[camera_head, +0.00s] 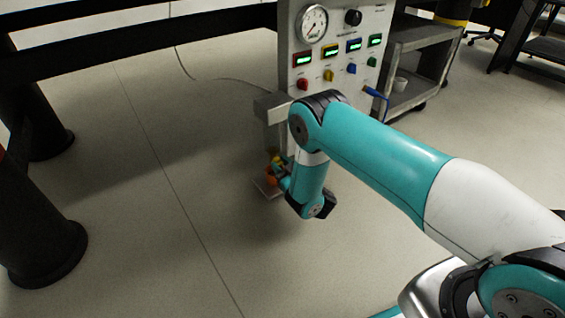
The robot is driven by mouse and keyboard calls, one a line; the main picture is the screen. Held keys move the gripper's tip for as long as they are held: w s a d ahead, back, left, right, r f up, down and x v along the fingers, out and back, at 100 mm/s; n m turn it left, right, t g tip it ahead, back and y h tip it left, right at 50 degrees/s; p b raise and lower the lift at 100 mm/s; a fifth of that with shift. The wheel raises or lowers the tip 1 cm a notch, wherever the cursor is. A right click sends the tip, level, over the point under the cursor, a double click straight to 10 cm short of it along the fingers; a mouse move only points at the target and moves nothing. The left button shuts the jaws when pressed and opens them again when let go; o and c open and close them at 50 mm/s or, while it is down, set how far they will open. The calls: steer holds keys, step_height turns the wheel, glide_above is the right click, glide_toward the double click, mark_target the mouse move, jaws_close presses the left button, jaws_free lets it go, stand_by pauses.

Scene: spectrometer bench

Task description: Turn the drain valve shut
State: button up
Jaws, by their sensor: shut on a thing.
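The drain valve (271,180) is a small orange and yellow fitting low on the grey stand, left of the control panel. My arm reaches in from the right and bends down beside it. My gripper (281,176) is at the valve, shut on it. The wrist and forearm hide much of the gripper and the valve's right side, so the exact handle angle cannot be told.
The panel (338,60) carries a round gauge (312,24), green displays and several coloured knobs. A black frame with thick legs (45,245) stands at left. The floor (130,180) between is clear.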

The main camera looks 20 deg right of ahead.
steer(key=o, duration=0.9)
steer(key=shift+s+d+r+p, duration=0.1)
steer(key=shift+s+d+p, duration=0.15)
steer(key=shift+s+p, duration=0.4)
steer(key=shift+p+v, duration=8.05)
steer(key=shift+p, duration=0.8)
